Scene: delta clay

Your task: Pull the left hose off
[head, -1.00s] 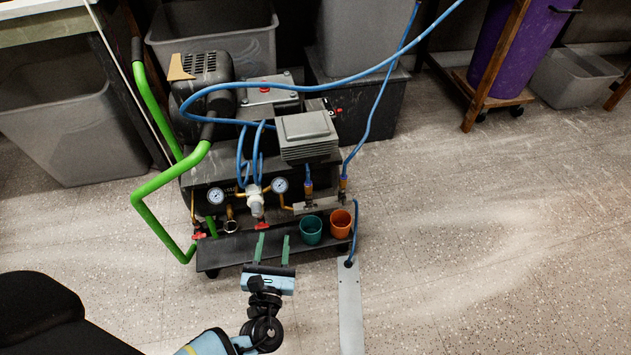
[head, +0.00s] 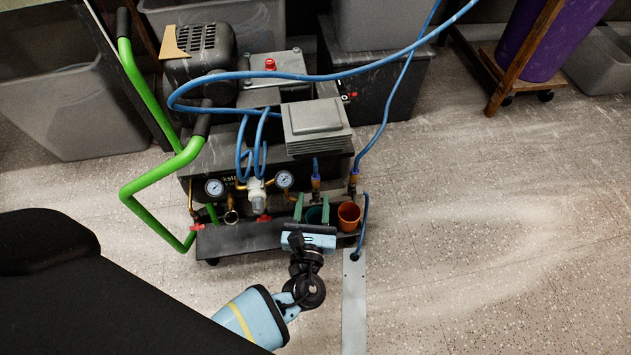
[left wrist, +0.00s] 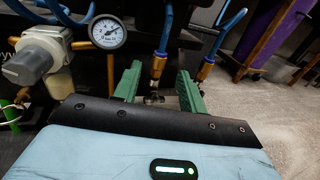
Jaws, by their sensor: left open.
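The left hose (head: 315,164) is blue and ends in a brass fitting on the compressor's front manifold. In the left wrist view the left hose (left wrist: 166,28) runs down into its brass fitting (left wrist: 158,66). My left gripper (head: 312,203) is open, with its green fingers pointing at that fitting. In the left wrist view the left gripper (left wrist: 159,75) has one finger on either side of the fitting's line; I cannot tell how deep the fitting sits between them. The right hose (head: 384,115) has its own brass fitting, right of the fingers. My right gripper is not in view.
The compressor (head: 215,160) has a green handle (head: 155,186) at left and gauges left of the fitting. Floor at right is clear.

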